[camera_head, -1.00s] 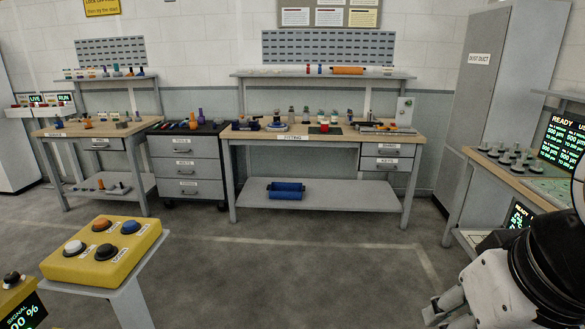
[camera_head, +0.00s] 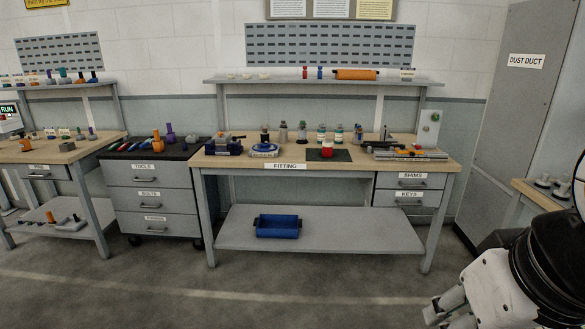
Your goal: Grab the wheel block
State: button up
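I cannot make out for certain which thing is the wheel block; the items on the benches are small at this distance. The bench labelled FITTING (camera_head: 285,166) stands ahead. On its top are a dark blue vise-like tool (camera_head: 223,146), a blue and white round-topped device (camera_head: 264,150), several small bottles and figures, and a red item (camera_head: 327,149) on a dark mat. My gripper (camera_head: 436,313) is at the lower right, well short of the bench. Part of it is cut off by the frame edge, and its opening is unclear.
A blue bin (camera_head: 278,226) sits on the lower shelf. A drawer cabinet labelled TOOLS (camera_head: 150,180) stands left of the bench, with another bench (camera_head: 38,158) beyond. A grey dust duct cabinet (camera_head: 520,110) stands at right. The floor ahead (camera_head: 250,285) is clear.

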aim_at(327, 149)
jog(key=i, duration=1.85)
jog(key=i+j+z, duration=0.15)
jog(key=i+z, duration=0.25)
jog(key=i, duration=0.25)
jog(key=i+j+z, duration=0.4)
jog(key=i, duration=0.25)
jog(key=i+j+z, duration=0.35)
jog(key=i+j, duration=0.15)
jog(key=i+l, duration=0.05)
jog(key=i, duration=0.05)
